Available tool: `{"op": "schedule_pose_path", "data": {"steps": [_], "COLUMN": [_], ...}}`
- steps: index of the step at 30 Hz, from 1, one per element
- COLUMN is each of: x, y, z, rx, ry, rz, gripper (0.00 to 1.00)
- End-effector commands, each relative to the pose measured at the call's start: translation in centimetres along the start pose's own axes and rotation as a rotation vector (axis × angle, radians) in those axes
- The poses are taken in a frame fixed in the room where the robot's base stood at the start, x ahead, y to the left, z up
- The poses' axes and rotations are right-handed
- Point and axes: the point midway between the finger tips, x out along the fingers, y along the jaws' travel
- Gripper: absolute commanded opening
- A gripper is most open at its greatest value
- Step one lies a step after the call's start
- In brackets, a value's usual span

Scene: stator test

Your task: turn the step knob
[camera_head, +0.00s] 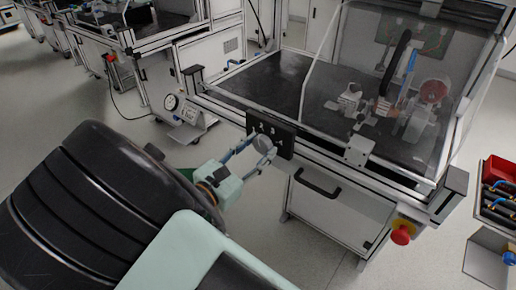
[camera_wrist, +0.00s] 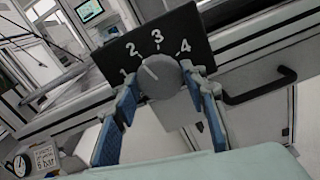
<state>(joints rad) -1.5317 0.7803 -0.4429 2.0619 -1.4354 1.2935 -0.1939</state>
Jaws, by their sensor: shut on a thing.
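The step knob (camera_wrist: 160,76) is a round grey dial on a black panel (camera_wrist: 135,48) marked 1, 2, 3, 4. The panel also shows in the head view (camera_head: 284,137) on the bench's front edge, with the knob (camera_head: 262,143) partly covered by the fingers. My gripper (camera_wrist: 160,92) has its blue-padded fingers on either side of the knob, shut on it. It also shows in the head view (camera_head: 258,150), reaching from the lower left.
A black bar handle (camera_head: 317,188) is below and right of the panel. A red emergency button (camera_head: 401,235) sticks out at the bench's right. A pressure gauge (camera_head: 172,103) stands left. The floor beneath is clear.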

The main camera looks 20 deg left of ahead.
Motion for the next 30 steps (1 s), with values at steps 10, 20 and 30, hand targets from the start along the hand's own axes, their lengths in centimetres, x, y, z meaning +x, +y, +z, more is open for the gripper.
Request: {"op": "schedule_pose_path", "data": {"steps": [10,20,30], "x": [0.01,-0.02,-0.01], "y": [-0.07,-0.02,-0.02], "z": [-0.13,-0.16,-0.06], "rx": [0.283,0.531,0.664], "ry": [0.0,0.0,0.0], "rz": [-0.002,-0.001,-0.001], "gripper": [0.15,0.15,0.15]}}
